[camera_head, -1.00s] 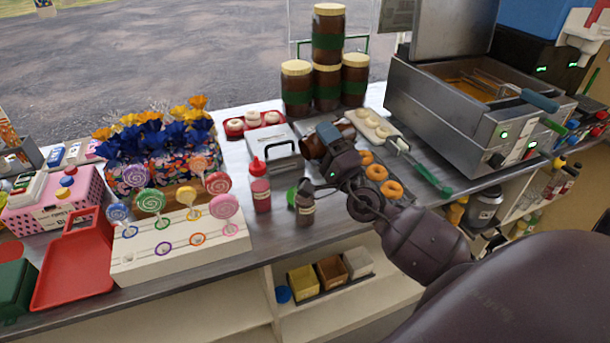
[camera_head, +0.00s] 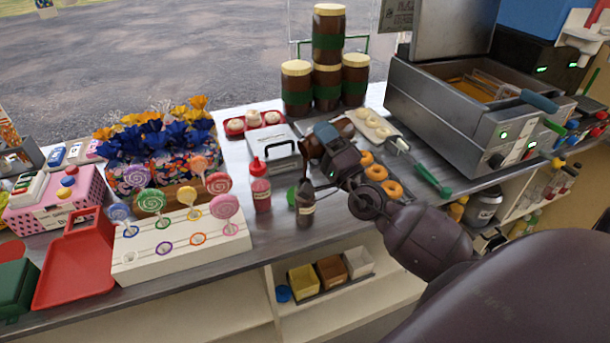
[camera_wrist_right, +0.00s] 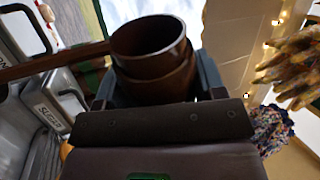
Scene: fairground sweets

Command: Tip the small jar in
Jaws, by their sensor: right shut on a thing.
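In the head view the jar is partly hidden by my gripper and looks tilted. Larger brown jars (camera_head: 328,45) with green bands and cream lids stand stacked behind. My left gripper is not in view.
A grey lidded metal box (camera_head: 278,150), a red squeeze bottle (camera_head: 260,190) and a dark bottle (camera_head: 305,208) stand left of my arm. Doughnuts (camera_head: 376,172) lie on the right. A fryer (camera_head: 450,125) stands further right. A lollipop stand (camera_head: 180,255) is on the left.

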